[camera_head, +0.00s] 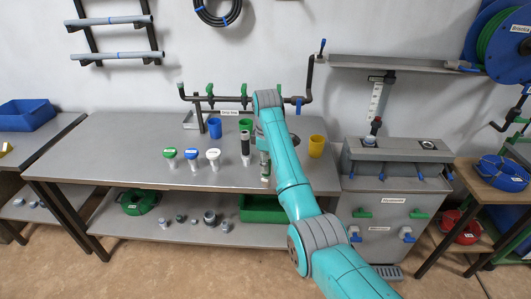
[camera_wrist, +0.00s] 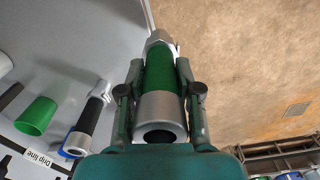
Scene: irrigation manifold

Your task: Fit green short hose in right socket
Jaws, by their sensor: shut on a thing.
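The green short hose (camera_wrist: 159,72) has silver metal ends and sits between the two fingers of my gripper (camera_wrist: 160,98) in the wrist view. My gripper is shut on it around its middle. In the head view my gripper (camera_head: 264,158) hangs over the front part of the workbench, mostly behind my arm, and little of the hose shows. Whether the hose touches the bench is unclear. A grey housing (camera_head: 352,160) stands to the right. Its top has a left fitting (camera_head: 369,141) and a dark opening (camera_head: 428,145) on the right, apparently the right socket.
A black hose (camera_head: 245,143) stands upright on the workbench (camera_head: 120,150), left of my gripper. Blue (camera_head: 215,128), green (camera_head: 245,124) and yellow (camera_head: 316,147) cups stand near the back. Three capped fittings (camera_head: 191,154) stand left. A pipe with valves (camera_head: 210,91) runs behind.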

